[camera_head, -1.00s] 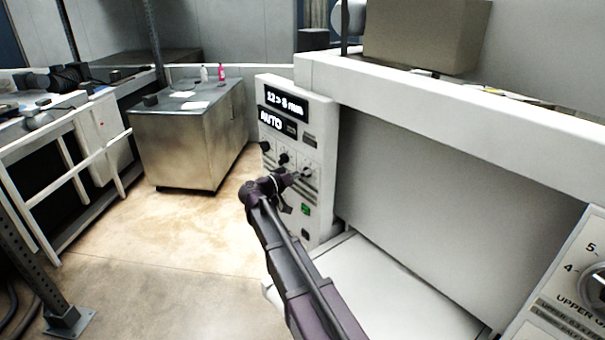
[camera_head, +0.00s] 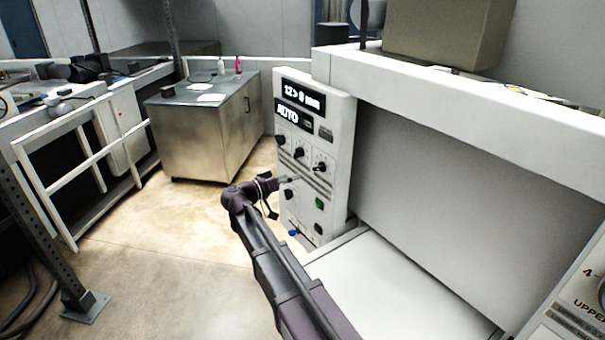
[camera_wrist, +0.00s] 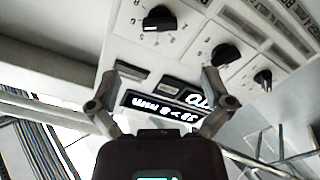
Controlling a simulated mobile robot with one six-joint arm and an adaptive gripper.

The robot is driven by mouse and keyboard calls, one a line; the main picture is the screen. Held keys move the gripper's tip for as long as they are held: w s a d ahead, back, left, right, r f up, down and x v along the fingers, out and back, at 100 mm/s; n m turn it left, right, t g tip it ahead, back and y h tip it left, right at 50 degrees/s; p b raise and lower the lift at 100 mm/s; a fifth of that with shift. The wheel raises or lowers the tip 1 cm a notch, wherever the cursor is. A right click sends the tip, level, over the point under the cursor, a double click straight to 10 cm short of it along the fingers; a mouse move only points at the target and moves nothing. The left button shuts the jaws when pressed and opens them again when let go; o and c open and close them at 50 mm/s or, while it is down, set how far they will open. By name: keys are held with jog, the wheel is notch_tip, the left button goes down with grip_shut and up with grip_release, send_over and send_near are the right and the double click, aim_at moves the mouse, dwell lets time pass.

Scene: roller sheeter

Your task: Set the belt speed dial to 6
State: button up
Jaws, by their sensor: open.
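The white control panel (camera_head: 338,130) carries a row of three black dials: left (camera_head: 281,140), middle (camera_head: 299,153) and right (camera_head: 320,167). Their labels are too small to read, so I cannot tell which sets belt speed. My gripper (camera_head: 284,181) is in front of the panel, below this row, partly hiding the lower panel. In the wrist view my open gripper (camera_wrist: 162,76) has nothing between its fingers. Beyond its fingers are a large dial (camera_wrist: 159,19) with a numbered scale, a second dial (camera_wrist: 226,54) and a third dial (camera_wrist: 263,80).
A lit display (camera_head: 301,95) reads "12 > 8 mm", with "AUTO" below. A green button (camera_head: 320,203) and blue knob (camera_head: 293,233) are low on the panel. A white machine bed (camera_head: 400,285) lies right. A metal cabinet (camera_head: 205,135) stands behind, with open floor before it.

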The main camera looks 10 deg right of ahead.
jog(key=shift+v, duration=1)
jog(key=s+d+f+n+g+y+b, duration=0.1)
jog(key=s+d+f+g+y, duration=0.1)
jog(key=s+d+f+y, duration=0.1)
jog(key=s+d+f+n+g+y+b, duration=0.1)
jog(key=s+d+f+n+g+y, duration=0.1)
jog(key=s+f, duration=0.6)
jog(key=s+d+f+n+g+y+b, duration=0.1)
jog(key=s+d+f+g+y, duration=0.2)
jog(key=s+d+f+y, duration=0.2)
jog(key=shift+s+d+f+y, duration=0.15)
jog(key=shift+s+d+f, duration=0.1)
jog(key=shift+d+f, duration=0.3)
jog(key=shift+s+d+f+y, duration=0.1)
jog(key=shift+s+d+f, duration=0.2)
jog(key=shift+f, duration=0.4)
jog(key=shift+s+d+f+y, duration=0.15)
jog(key=shift+s+d+f, duration=0.05)
jog(key=shift+d+f, duration=0.35)
jog(key=s+f+y, duration=0.1)
jog(key=s+a+f+n+y, duration=0.1)
jog(key=s, duration=0.1)
jog(key=s+n+g+y+b, duration=0.1)
jog(key=s+y, duration=0.1)
jog(key=shift+s+a+f, duration=0.25)
jog(key=shift+f, duration=0.15)
jog(key=shift+s+a+f+n+y, duration=0.1)
jog(key=shift+s+a+n+y, duration=0.2)
jog(key=shift+s+y, duration=0.3)
